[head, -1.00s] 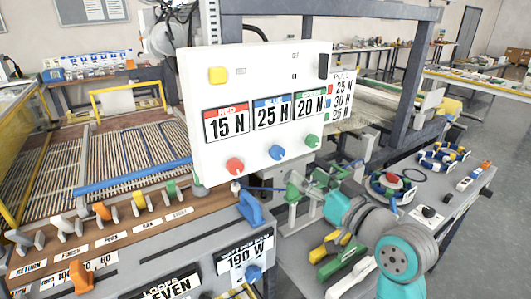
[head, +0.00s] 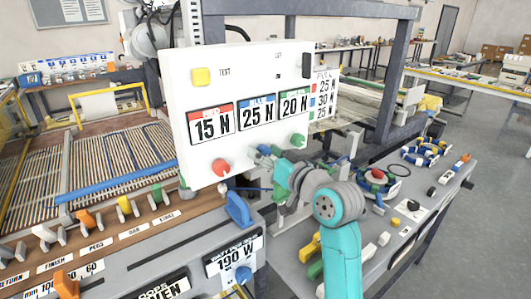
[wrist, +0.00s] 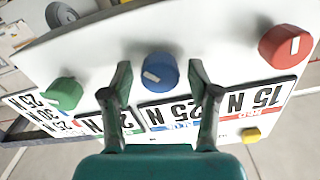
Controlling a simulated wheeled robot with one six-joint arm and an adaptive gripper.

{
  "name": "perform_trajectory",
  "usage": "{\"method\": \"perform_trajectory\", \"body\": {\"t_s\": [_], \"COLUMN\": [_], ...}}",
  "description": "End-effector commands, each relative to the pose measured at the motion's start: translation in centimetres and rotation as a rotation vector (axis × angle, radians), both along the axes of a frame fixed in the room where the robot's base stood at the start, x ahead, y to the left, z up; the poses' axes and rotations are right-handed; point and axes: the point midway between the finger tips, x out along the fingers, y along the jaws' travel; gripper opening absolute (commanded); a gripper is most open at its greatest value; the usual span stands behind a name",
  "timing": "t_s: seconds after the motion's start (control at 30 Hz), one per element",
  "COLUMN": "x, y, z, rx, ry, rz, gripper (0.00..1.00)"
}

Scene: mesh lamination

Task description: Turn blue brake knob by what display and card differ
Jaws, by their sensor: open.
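A white panel (head: 180,110) carries displays reading red 15 N (head: 211,124), blue 25 N (head: 257,113) and green 20 N (head: 294,103). The PULL card (head: 322,97) at its right reads 25 N red, 30 N blue, 25 N green. In the wrist view the blue knob (wrist: 160,68) shows between the open fingers of my gripper (wrist: 161,82), a gap on each side; its white mark points lower left. In the head view my gripper (head: 262,158) is in front of the panel and mostly hides that knob.
The red knob (head: 221,168) and green knob (head: 299,140) flank the gripper, and also show in the wrist view. A yellow test button (head: 201,77) and black switch (head: 307,66) are higher up. Coloured levers (head: 124,205) and a blue handle (head: 239,209) stand below.

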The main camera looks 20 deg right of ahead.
Motion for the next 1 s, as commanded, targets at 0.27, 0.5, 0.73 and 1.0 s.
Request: {"method": "perform_trajectory", "body": {"t_s": [0.27,0.5,0.73,1.0], "x": [0.20,0.18,0.18,0.20], "y": [0.07,0.06,0.05,0.01], "z": [0.00,0.00,0.00,-0.02], "rx": [0.000,0.000,0.008,0.100], "ry": [0.000,0.000,0.002,0.032], "rz": [0.000,0.000,0.000,0.000], "gripper": [0.61,0.08,0.00,0.00]}}
